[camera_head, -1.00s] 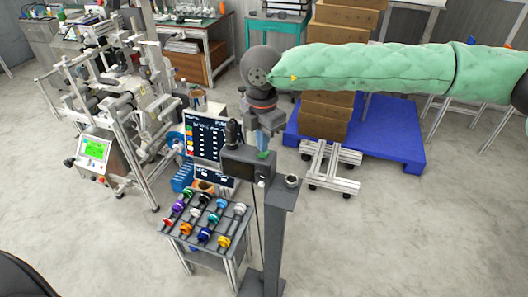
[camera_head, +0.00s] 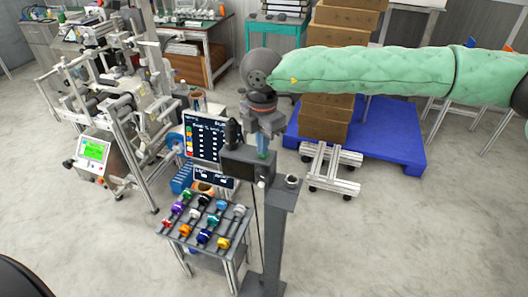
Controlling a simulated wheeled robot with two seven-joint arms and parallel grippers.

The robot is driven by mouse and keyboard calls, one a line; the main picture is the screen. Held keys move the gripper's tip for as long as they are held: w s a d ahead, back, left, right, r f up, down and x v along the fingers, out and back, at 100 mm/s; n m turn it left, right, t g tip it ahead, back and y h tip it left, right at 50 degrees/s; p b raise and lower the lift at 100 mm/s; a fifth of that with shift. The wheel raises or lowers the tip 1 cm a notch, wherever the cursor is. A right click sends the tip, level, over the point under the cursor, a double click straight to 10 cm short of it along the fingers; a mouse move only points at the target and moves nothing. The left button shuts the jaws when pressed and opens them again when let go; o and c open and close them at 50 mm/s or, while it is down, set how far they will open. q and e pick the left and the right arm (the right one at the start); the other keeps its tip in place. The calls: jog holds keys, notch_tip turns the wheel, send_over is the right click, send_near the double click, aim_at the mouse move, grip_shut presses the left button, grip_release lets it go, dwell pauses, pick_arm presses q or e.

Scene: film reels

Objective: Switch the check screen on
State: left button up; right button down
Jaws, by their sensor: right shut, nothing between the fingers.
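What looks like the check screen (camera_head: 240,163) is a dark grey box near the top of a grey post. Its face looks dark, with a small pale spot (camera_head: 261,184) at its lower right. My right gripper (camera_head: 262,154) hangs down from the green-sleeved arm, right at the top of this box. It is shut and empty, with a bluish part showing between the dark finger parts. I cannot tell whether the fingertips touch the box. My left gripper is not in view.
A rack (camera_head: 178,231) with several coloured reels stands left of the post (camera_head: 270,240). A lit board with text (camera_head: 205,138) stands behind it. A machine with a green display (camera_head: 94,151) is at left, a blue pallet (camera_head: 400,150) with boxes behind right. Floor at right is clear.

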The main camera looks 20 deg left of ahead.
jog(key=shift+f+b, duration=0.35)
jog(key=shift+r, duration=0.1)
dwell(0.3)
jog(key=shift+r+b, duration=0.6)
jog(key=shift+r, duration=2.85)
